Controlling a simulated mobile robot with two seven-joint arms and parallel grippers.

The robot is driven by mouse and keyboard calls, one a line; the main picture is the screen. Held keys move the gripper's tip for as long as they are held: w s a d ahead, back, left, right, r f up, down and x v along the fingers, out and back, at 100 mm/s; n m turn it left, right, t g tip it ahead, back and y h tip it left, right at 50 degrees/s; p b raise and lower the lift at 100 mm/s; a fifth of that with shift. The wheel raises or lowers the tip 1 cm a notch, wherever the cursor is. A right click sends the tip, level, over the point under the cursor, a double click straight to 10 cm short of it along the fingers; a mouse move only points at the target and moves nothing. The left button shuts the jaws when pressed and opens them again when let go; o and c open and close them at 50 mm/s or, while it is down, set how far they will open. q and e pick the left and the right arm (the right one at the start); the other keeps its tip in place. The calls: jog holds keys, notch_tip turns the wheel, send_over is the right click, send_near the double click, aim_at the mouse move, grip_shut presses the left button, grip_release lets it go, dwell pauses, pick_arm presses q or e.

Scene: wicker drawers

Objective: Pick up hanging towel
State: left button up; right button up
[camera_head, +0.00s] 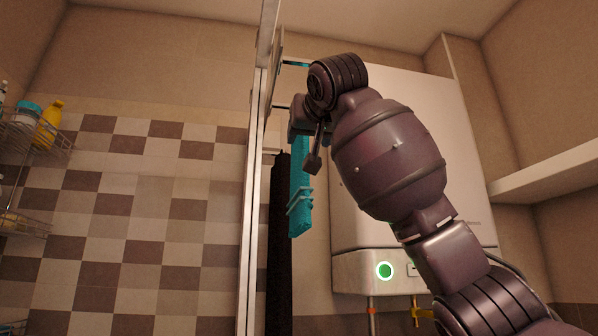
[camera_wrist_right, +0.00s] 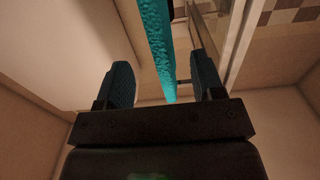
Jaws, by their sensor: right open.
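A turquoise towel (camera_head: 301,205) hangs as a narrow vertical strip beside the glass partition in the head view. My right gripper (camera_head: 305,148) is at the towel's upper part and hides some of it. In the right wrist view, the towel (camera_wrist_right: 157,42) lies between the two spread fingers of my right gripper (camera_wrist_right: 160,62), with a visible gap on each side. The gripper is open and holds nothing. My left gripper is not in view.
A dark hanging cloth (camera_head: 280,240) is just left of the towel. The partition's metal frame (camera_head: 252,200) stands left of both. A white boiler (camera_head: 400,95) is close behind my right arm. A wire shelf (camera_head: 22,142) with bottles is far left.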

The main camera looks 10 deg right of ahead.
jog(key=shift+w+a, duration=0.1)
jog(key=shift+w, duration=2.3)
jog(key=c, duration=1.1)
jog(key=shift+o, duration=0.2)
jog(key=shift+r, duration=0.1)
